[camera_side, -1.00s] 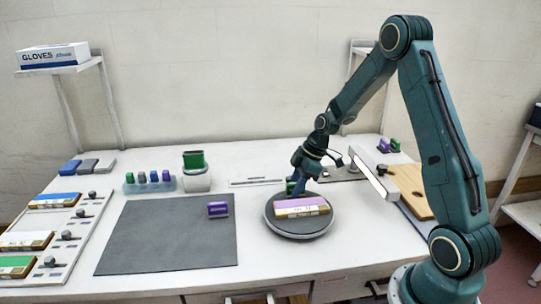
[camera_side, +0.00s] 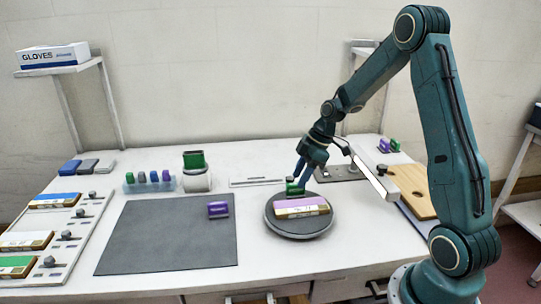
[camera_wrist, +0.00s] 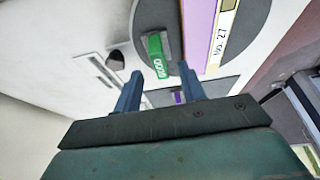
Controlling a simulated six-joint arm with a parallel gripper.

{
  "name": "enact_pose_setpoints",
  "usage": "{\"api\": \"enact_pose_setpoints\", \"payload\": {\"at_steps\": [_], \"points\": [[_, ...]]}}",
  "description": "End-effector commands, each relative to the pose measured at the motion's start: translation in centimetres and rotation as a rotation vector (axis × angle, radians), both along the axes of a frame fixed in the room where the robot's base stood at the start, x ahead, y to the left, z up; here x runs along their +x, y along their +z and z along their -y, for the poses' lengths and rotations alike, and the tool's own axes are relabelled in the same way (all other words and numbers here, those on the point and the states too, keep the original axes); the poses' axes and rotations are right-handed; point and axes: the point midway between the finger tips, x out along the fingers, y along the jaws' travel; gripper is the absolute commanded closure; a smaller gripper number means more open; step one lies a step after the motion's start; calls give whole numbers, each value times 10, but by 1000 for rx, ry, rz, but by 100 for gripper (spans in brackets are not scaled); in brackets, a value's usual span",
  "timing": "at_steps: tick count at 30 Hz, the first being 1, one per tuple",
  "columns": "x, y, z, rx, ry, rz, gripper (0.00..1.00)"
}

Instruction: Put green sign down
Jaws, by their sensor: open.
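The green sign (camera_side: 294,188), lettered "GOOD", stands on the back left part of the round dark turntable (camera_side: 299,228). It also shows in the wrist view (camera_wrist: 158,55), beside the purple-topped box labelled "No. 27" (camera_side: 302,206) and apart from it. My gripper (camera_side: 301,172) is just above the green sign. In the wrist view the two blue fingers of my gripper (camera_wrist: 160,86) are spread with nothing between them, and the sign lies beyond their tips. The sign's lower edge is hard to make out in the side view.
A purple sign (camera_side: 218,209) stands on the dark mat (camera_side: 165,240) left of the turntable. A white bar (camera_side: 375,176) is close right of my gripper.

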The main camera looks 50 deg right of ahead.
Motion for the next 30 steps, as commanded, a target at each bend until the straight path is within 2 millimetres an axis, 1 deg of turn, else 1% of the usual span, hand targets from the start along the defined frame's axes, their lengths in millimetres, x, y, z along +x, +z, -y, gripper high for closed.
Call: {"api": "enact_pose_setpoints", "payload": {"at_steps": [1, 6, 12, 15, 21, 30], "points": [[-2, 9, 3, -2, -2, 4, 59], [-9, 36, 11, -3, -1, 4, 59], [-17, 61, 19, -2, -1, 4, 59], [-19, 69, 21, -1, -1, 3, 59], [-22, 75, 22, -1, 0, 1, 59], [-22, 75, 23, -1, 1, 1, 59]]}}
